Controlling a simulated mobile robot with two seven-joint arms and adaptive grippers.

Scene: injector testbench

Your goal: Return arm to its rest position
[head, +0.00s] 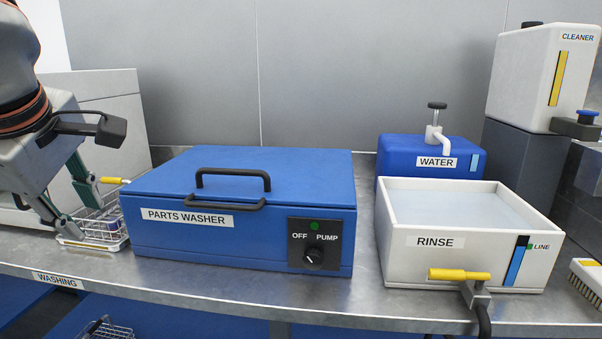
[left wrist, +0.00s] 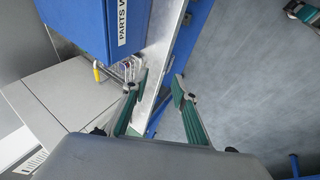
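My left gripper (head: 88,208) is at the left of the head view, above and beside a small wire basket (head: 116,240) at the parts washer's left end. Its green-padded fingers are apart. In the left wrist view the gripper (left wrist: 160,88) also shows open, with nothing between the fingertips. The basket (left wrist: 124,68) lies just beyond one finger there; whether they touch I cannot tell. A green and grey piece at the top right corner of that view may be part of my right gripper; its state cannot be made out.
The blue parts washer (head: 240,248) has its lid down. The white rinse tank (head: 398,250), blue water container (head: 395,150) and cleaner container (head: 520,75) stand to the right. A wire basket (head: 108,330) sits below the bench. Clear floor (left wrist: 245,85) shows beyond the bench edge.

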